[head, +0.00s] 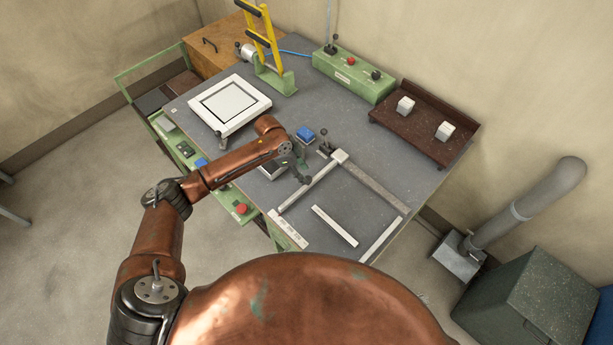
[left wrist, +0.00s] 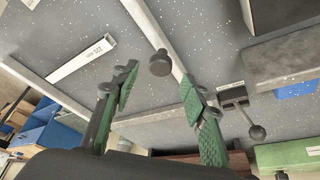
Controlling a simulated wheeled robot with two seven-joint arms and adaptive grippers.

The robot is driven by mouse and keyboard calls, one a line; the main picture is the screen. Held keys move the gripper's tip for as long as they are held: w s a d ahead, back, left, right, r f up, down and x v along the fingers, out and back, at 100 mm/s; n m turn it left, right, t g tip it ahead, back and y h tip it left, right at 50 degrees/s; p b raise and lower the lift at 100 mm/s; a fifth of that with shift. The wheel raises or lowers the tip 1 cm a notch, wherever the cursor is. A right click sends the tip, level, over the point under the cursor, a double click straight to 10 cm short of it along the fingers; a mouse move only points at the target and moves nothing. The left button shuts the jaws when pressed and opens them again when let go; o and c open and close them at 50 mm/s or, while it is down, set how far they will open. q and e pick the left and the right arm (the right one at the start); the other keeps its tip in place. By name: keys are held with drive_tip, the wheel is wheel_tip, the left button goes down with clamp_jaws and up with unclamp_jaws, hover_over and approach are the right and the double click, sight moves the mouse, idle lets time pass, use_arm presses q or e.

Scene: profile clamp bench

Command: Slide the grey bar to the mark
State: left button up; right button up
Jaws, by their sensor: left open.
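The grey bar (head: 376,187) lies on the bench, running from a white block down to the right. What looks like the same bar (left wrist: 165,128) crosses the left wrist view behind the fingers. My left gripper (head: 303,177) is over the white rail (head: 322,180) left of the bar. In the left wrist view its two green-padded fingers (left wrist: 160,88) are apart, with a dark round knob (left wrist: 160,64) appearing between and beyond them. I cannot tell whether they touch it. I cannot tell which marking is the mark.
A black-handled lever (head: 323,134) stands beside the white block, near a blue block (head: 305,134). A white square fixture (head: 229,104) is at left, a green control box (head: 352,74) at the back, and a brown tray (head: 424,122) with two white cubes at right.

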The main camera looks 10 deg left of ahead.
sight(308, 179)
use_arm(q)
drive_tip(key=shift+x, duration=1.85)
drive_tip(key=shift+c, duration=0.5)
clamp_jaws()
